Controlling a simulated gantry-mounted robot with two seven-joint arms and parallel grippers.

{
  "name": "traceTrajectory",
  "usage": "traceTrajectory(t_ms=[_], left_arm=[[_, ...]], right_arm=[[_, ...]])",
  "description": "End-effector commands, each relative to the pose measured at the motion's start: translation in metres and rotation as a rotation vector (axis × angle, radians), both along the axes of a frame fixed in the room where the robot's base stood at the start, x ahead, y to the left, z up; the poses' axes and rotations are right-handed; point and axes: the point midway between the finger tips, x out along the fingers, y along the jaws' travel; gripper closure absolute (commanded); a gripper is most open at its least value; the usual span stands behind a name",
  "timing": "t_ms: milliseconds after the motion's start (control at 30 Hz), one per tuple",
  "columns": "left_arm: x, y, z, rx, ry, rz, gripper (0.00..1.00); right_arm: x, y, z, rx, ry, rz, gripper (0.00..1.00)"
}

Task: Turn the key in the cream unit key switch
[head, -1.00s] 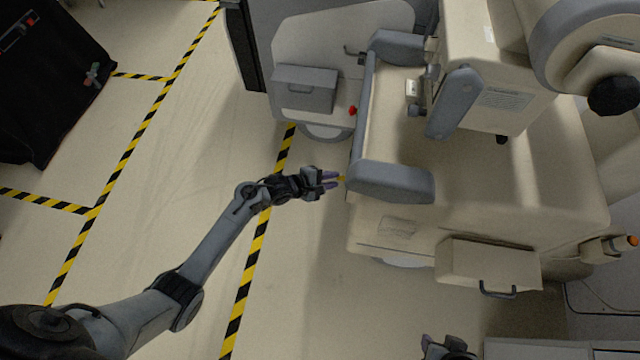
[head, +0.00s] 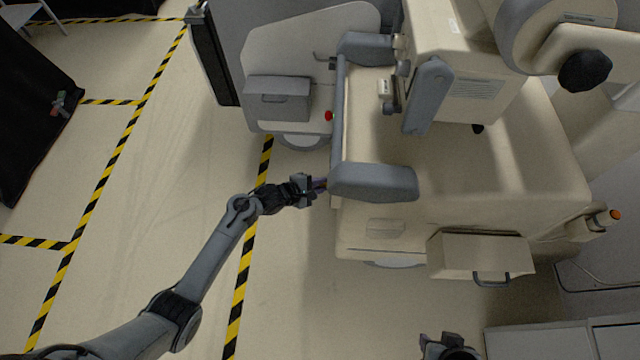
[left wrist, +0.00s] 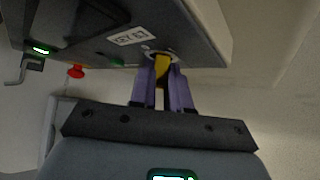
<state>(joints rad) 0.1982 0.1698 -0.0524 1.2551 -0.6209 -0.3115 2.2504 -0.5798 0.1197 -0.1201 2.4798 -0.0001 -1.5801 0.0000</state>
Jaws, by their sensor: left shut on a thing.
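The cream unit (head: 480,175) fills the right half of the head view, with a grey padded bar end (head: 372,182) at its near left edge. My left gripper (head: 319,185) is at that edge, its purple fingertips partly hidden there. In the left wrist view, my left gripper (left wrist: 163,84) is shut on a yellow key (left wrist: 163,66), one finger on each side. The key sits at a round metal key switch (left wrist: 153,50) beside a white label (left wrist: 131,37) on the panel's underside. My right gripper (head: 448,345) shows only partly at the bottom edge.
A grey box (head: 278,98) and a red knob (head: 329,116) are on the unit's far left part. A cream drawer box (head: 478,255) with a dark handle juts from the near side. Floor with yellow-black tape lies clear to the left.

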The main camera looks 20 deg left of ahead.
Motion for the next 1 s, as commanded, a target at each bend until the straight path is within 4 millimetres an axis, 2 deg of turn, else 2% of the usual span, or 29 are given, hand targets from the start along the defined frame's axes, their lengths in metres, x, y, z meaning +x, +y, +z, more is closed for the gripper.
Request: traceTrajectory(t_ms=[267,600,1000], left_arm=[[-0.001,-0.001,-0.002,0.002,-0.011,0.000,1.00],[-0.002,-0.002,-0.005,0.059,-0.205,-0.001,1.00],[-0.003,-0.002,-0.006,0.067,-0.231,-0.003,1.00]], right_arm=[[0.000,0.001,-0.002,0.003,-0.001,-0.002,0.57],[0.000,0.001,-0.016,0.003,0.000,-0.002,0.57],[0.000,-0.001,-0.019,-0.004,0.000,0.002,0.57]])
